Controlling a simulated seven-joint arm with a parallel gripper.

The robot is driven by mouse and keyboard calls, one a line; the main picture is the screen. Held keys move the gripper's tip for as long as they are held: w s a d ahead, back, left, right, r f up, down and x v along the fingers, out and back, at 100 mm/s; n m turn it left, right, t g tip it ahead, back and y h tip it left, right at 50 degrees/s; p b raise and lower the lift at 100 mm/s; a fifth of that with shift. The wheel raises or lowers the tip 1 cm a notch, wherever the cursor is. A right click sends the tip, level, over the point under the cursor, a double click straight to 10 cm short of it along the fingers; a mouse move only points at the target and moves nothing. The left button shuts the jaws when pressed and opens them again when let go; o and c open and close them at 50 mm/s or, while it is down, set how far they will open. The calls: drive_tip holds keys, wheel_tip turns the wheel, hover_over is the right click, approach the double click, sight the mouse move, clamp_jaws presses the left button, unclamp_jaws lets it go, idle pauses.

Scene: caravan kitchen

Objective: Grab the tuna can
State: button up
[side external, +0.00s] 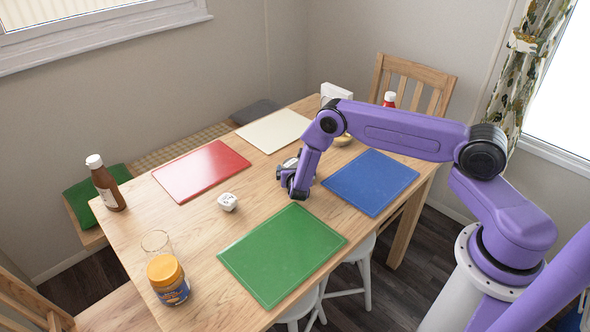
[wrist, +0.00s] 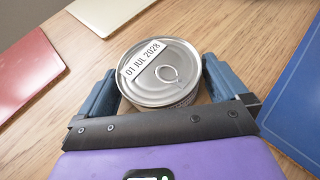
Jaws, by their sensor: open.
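The tuna can (wrist: 165,72) is a round metal can with a ring-pull lid and a white date label reading 01 JUL 2028. It stands upright on the wooden table. My gripper (wrist: 160,78) is open, with one blue-grey finger on each side of the can in the wrist view. I cannot tell whether either finger touches it. In the side external view my gripper (side external: 288,175) is low over the middle of the table, and it largely hides the can there.
Around it lie a red mat (side external: 202,170), a white mat (side external: 272,131), a blue mat (side external: 370,182) and a green mat (side external: 281,255). A brown bottle (side external: 107,186), a glass (side external: 156,242) and a yellow-lidded jar (side external: 168,282) stand further left.

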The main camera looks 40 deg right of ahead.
drive_tip(key=c, duration=0.8)
drive_tip(key=shift+r, duration=0.15)
